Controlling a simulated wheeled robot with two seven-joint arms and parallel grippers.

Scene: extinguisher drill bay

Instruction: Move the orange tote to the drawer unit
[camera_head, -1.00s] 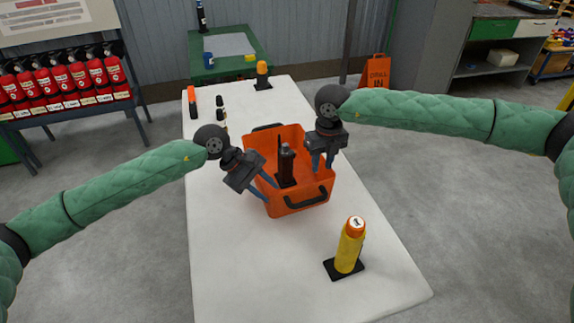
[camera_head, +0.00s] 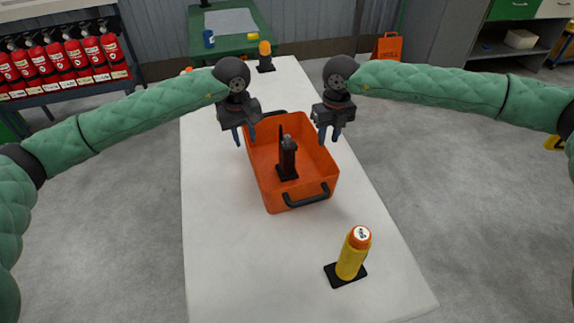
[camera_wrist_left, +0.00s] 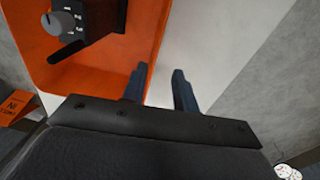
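The orange tote (camera_head: 262,176) stands on the white table. It has black handles at its near and far ends, and a black radio-like device (camera_head: 287,160) with a knob stands inside. My left gripper (camera_head: 245,136) is open at the tote's far left side. In the left wrist view its fingers (camera_wrist_left: 159,88) are apart, one over the orange wall and one over the white table; contact cannot be told. My right gripper (camera_head: 330,134) is open at the tote's right side, near the rim. A bench with green drawers (camera_head: 512,9), possibly the drawer unit, is at the back right.
A yellow bottle with an orange cap (camera_head: 352,255) stands on the near right of the white table (camera_head: 225,255). An orange-topped item (camera_head: 265,52) is at its far end. Fire extinguishers (camera_head: 65,62) stand on a rack at left. Grey floor is open on the right.

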